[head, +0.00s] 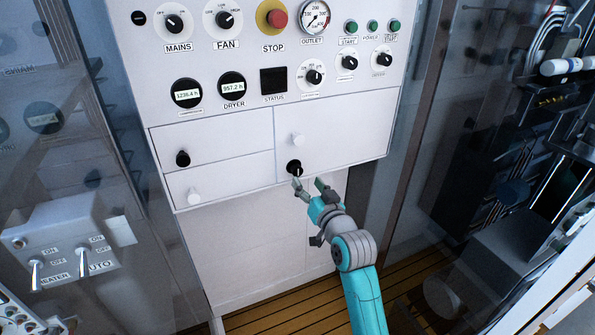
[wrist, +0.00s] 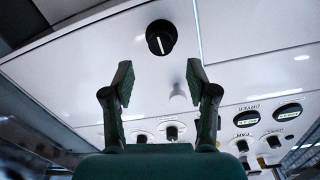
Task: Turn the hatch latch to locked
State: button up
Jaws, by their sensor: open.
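A round black latch knob (head: 294,167) with a white pointer line sits near the lower edge of the right-hand hatch panel (head: 350,125). In the wrist view the knob (wrist: 160,37) lies beyond my fingertips, its white line close to upright in the picture. A white pull knob (head: 298,140) is above the latch on the same panel. It also shows between my fingers in the wrist view (wrist: 178,95). My gripper (head: 309,185) is open and empty, just below and right of the latch. I see no lock markings around the latch.
A second black knob (head: 183,158) and a white knob (head: 194,196) sit on the left-hand fronts. Above are dials, gauges and a red stop button (head: 278,18). A switch box (head: 65,245) stands at left. Glass-like side panels flank the cabinet.

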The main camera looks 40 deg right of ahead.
aim_at(298, 171)
jog(key=x, duration=0.6)
jog(key=shift+w, duration=0.35)
jog(key=shift+c, duration=0.3)
grip_shut()
